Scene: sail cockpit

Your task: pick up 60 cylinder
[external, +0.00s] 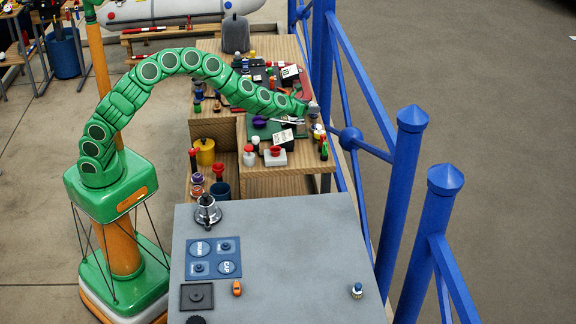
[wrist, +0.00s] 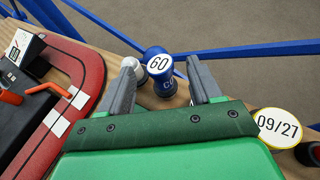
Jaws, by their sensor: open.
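The 60 cylinder (wrist: 160,68) is blue, with a white round top marked "60", and stands on the wooden surface in the wrist view. My gripper (wrist: 163,78) is open and empty, with its two grey fingers on the left and right of the cylinder in the picture. I cannot tell how far the fingertips are above or short of it. In the external view my gripper (external: 313,108) is over the far right edge of the wooden bench. The cylinder cannot be clearly made out there.
A white-topped piece (wrist: 133,66) stands close by the left finger. A yellow-rimmed disc marked "09/27" (wrist: 278,128) is to the right. A red board (wrist: 82,68) lies left. Blue railing (external: 350,135) runs along the bench (external: 290,180). A grey table (external: 290,240) is nearer.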

